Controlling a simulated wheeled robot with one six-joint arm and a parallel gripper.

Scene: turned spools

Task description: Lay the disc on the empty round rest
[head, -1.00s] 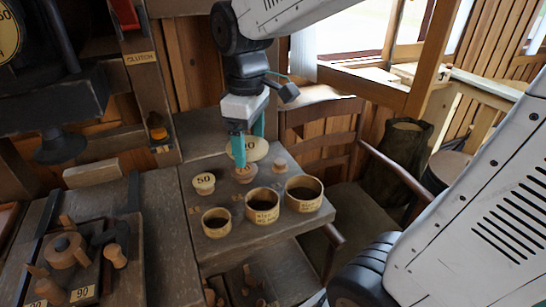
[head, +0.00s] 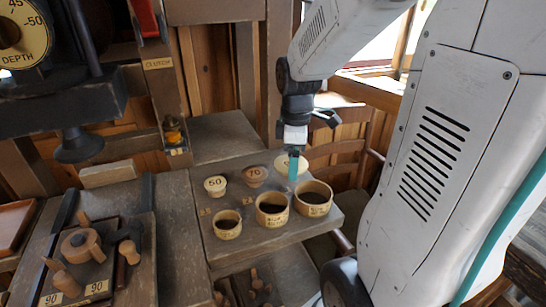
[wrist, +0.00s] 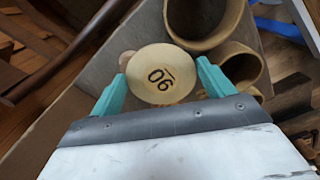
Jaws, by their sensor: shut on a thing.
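The pale disc (head: 281,161), marked 90 in the wrist view (wrist: 160,76), lies between the two teal fingers of my gripper (head: 293,178). The gripper (wrist: 162,70) is shut on it, one finger at each side. The disc is face up over the back right part of the board, right of the brown round piece marked 70 (head: 254,171). A pale round piece marked 50 (head: 215,183) stands further left. I cannot make out the empty rest; what lies under the disc is hidden, and so is any gap or contact there.
Three open wooden rings stand along the front of the board: left (head: 227,233), middle (head: 271,218), right (head: 314,210). They are close to the gripper. A chair (head: 335,150) stands behind at the right. A tray with wooden pieces (head: 85,243) is at the lower left.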

